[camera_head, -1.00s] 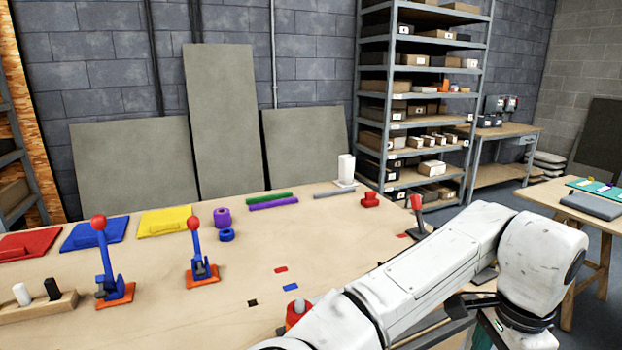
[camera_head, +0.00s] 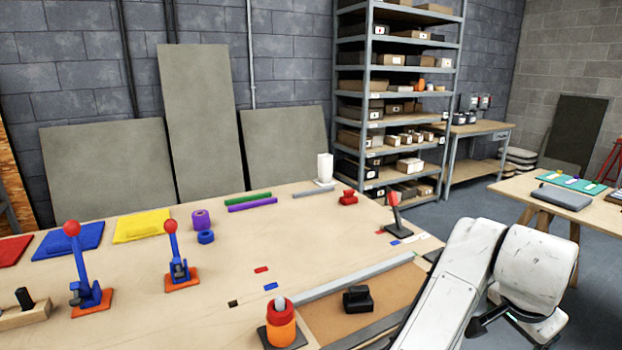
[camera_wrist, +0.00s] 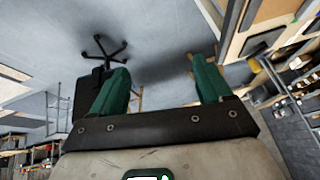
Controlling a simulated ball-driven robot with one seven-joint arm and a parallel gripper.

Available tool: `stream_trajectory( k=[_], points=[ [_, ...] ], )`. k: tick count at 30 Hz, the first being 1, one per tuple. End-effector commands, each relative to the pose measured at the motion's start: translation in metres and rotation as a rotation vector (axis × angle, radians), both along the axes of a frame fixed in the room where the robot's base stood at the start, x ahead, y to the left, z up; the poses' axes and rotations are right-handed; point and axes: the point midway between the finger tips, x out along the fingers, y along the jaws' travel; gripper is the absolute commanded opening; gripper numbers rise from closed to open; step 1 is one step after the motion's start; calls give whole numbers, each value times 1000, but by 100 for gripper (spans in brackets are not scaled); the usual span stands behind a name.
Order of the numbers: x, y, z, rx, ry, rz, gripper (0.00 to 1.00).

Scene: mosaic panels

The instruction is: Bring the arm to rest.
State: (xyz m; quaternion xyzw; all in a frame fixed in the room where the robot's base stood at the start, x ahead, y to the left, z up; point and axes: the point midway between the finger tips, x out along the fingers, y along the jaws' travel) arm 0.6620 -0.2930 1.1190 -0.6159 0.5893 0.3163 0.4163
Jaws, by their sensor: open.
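My arm (camera_head: 455,285) shows as white links at the lower right of the head view, in front of the table's right end. My gripper is out of the head view. In the wrist view my gripper (camera_wrist: 160,85) has two green fingers standing well apart, with nothing between them. The wrist view is tilted and shows grey floor beyond the fingers.
The wooden table (camera_head: 215,270) carries blue levers on orange bases (camera_head: 178,270), an orange and red cylinder (camera_head: 280,325), a black block (camera_head: 357,299) and a grey rail (camera_head: 345,277). A shelf rack (camera_head: 400,110) stands behind. A second table (camera_head: 530,195) stands right.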

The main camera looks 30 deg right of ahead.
Motion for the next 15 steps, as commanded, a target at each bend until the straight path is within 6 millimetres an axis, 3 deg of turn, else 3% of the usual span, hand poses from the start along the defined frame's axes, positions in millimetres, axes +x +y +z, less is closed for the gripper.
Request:
stream_trajectory(
  k=[3,8,15],
  points=[
    [1,-12,-4,-114,44,134,78],
    [8,-12,-19,-218,114,344,78],
    [8,18,-74,-263,247,708,78]
  ],
)
